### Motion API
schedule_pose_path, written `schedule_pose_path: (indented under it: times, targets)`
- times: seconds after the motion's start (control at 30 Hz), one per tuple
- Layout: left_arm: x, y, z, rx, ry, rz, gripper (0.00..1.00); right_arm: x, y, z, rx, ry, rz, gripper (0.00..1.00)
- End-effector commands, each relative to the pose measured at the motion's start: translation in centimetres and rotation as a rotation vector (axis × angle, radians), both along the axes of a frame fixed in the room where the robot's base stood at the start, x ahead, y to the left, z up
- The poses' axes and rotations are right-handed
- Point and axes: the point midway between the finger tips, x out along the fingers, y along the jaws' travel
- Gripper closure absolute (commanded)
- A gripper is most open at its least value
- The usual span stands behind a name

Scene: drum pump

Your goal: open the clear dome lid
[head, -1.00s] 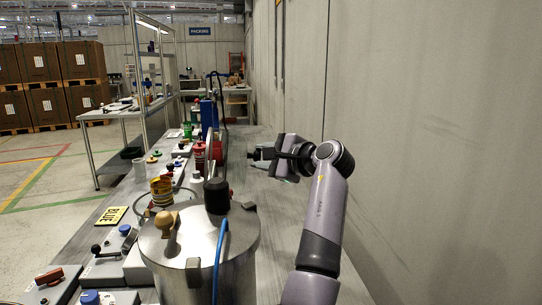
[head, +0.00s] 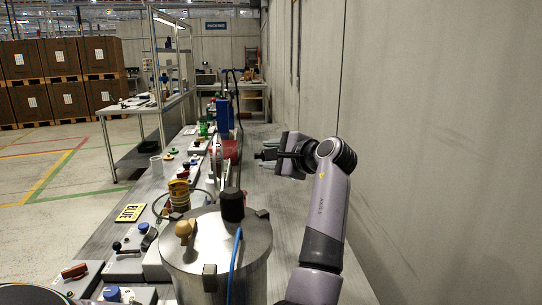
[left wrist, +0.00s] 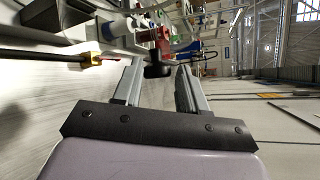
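I cannot clearly make out a clear dome lid. My left gripper (head: 262,155) is over the right side of the bench, by the wall, fingers pointing left. Red and white parts show beyond the fingertips there. My right gripper is not in view.
A steel drum (head: 205,258) with a wooden knob (head: 184,229), a black cap (head: 232,204) and a blue hose stands in front. A grey wall (head: 430,120) closes the right side.

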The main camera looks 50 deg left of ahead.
Motion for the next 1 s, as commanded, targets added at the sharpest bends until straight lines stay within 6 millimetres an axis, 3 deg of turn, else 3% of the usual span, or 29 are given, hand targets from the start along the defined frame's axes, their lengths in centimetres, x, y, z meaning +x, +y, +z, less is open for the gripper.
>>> schedule_pose_path:
  times: [0.17,0.53,1.0]
  targets:
    - [-0.1,-0.8,-0.1,-0.004,0.003,0.002,0.56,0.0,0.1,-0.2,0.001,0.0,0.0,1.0]
    - [-0.3,-6.2,1.5,-0.001,0.0,-0.002,0.56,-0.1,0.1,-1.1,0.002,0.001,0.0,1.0]
    - [-0.4,-6.9,1.8,0.0,0.0,0.001,0.56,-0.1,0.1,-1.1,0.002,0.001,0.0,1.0]
